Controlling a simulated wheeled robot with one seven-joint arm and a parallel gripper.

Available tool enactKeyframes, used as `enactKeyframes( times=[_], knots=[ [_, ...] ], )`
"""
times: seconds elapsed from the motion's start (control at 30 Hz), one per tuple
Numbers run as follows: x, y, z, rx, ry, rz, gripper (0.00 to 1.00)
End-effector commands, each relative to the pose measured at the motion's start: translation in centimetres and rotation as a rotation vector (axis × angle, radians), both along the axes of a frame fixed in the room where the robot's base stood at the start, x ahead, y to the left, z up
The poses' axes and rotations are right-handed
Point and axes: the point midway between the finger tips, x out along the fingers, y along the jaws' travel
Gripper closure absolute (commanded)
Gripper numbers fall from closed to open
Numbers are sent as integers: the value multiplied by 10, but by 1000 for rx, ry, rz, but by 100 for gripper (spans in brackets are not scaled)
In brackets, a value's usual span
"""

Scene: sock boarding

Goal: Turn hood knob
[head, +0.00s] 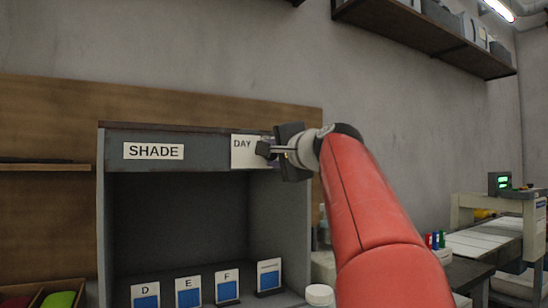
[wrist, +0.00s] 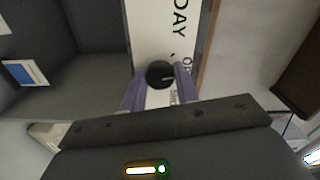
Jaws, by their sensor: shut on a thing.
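The hood is a grey open-fronted box with a SHADE label (head: 153,151) on its top front panel (head: 207,152). A white plate (head: 243,144) marked DAY is at the panel's right end; the wrist view shows it too (wrist: 148,30). The dark round knob (wrist: 160,74) sits on this plate, with a small light mark on its face. My gripper (head: 268,149) reaches the plate from the right. In the wrist view its two purple-grey fingers (wrist: 160,82) are shut on the knob, one on each side. Other lettering on the plate is partly hidden by the fingers.
Cards marked D (head: 145,296), E (head: 188,291) and F (head: 227,286), plus another card (head: 269,275), stand inside the hood. A white-capped bottle (head: 320,296) stands at its lower right. A wall shelf (head: 425,40) hangs at upper right. A machine with a green display (head: 500,181) is at far right.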

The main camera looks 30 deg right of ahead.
Motion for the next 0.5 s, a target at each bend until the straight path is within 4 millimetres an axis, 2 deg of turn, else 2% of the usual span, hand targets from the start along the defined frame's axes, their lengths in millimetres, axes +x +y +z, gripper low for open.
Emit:
enactKeyframes(
  times=[0.5],
  knots=[
    [1, 1, -2, -447, -14, 2, 92]
  ],
)
